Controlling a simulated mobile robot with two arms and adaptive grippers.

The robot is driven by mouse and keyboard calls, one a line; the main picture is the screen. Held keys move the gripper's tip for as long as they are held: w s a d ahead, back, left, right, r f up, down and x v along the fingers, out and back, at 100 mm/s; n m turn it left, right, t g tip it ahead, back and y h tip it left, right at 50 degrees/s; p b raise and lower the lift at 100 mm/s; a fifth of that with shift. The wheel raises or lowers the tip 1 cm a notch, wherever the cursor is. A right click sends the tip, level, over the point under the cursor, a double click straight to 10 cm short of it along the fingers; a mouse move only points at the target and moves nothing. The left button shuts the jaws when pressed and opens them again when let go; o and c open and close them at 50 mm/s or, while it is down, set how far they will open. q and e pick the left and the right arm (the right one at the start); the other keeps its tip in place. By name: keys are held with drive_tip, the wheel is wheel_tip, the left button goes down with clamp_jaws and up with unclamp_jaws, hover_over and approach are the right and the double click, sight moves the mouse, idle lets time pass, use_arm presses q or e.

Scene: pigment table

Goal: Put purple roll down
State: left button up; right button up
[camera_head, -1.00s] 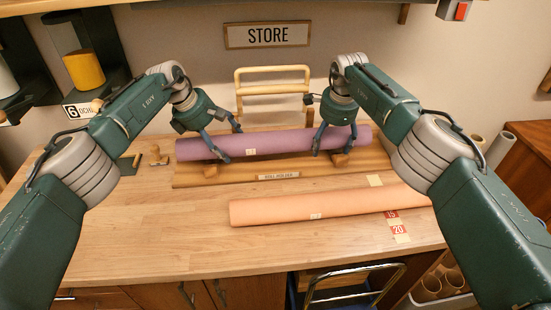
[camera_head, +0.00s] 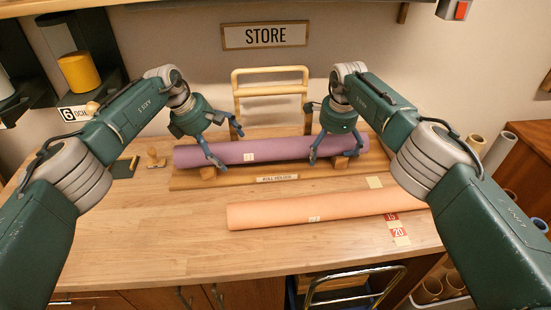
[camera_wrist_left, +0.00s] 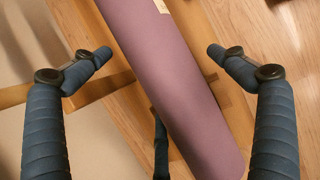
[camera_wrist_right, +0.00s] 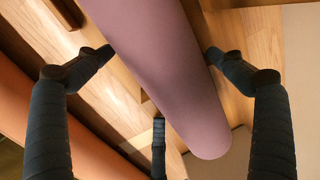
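The purple roll (camera_head: 270,149) lies level across the wooden roll holder (camera_head: 235,181) at the back of the table, on its wooden supports. My left gripper (camera_head: 228,148) is around the roll's left part, with its fingers spread. In the left wrist view the fingers (camera_wrist_left: 158,52) stand apart from the roll (camera_wrist_left: 175,80) on both sides. My right gripper (camera_head: 325,150) is at the roll's right part. In the right wrist view its fingers (camera_wrist_right: 160,55) are open on both sides of the roll (camera_wrist_right: 165,70), with gaps.
An orange roll (camera_head: 290,210) lies on the table in front of the holder. A wooden rack (camera_head: 270,92) stands behind the purple roll. A small stamp (camera_head: 155,158) and a dark green pad (camera_head: 124,168) are to the left. The table's front left is clear.

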use_arm(q)
drive_tip(key=v, duration=0.6)
drive_tip(key=shift+a+r, duration=0.25)
drive_tip(key=shift+a, duration=0.05)
use_arm(e)
drive_tip(key=shift+w+a, duration=0.15)
drive_tip(key=shift+a, duration=0.45)
use_arm(q)
drive_tip(key=shift+r, duration=0.45)
use_arm(e)
drive_tip(key=shift+d+r, duration=0.15)
drive_tip(key=shift+d, duration=0.05)
use_arm(q)
drive_tip(key=shift+w, duration=0.1)
use_arm(e)
drive_tip(key=r, duration=0.4)
drive_tip(key=s+r, duration=0.1)
drive_tip(key=r, duration=0.2)
drive_tip(key=shift+s+r, duration=0.15)
drive_tip(key=shift+r, duration=0.15)
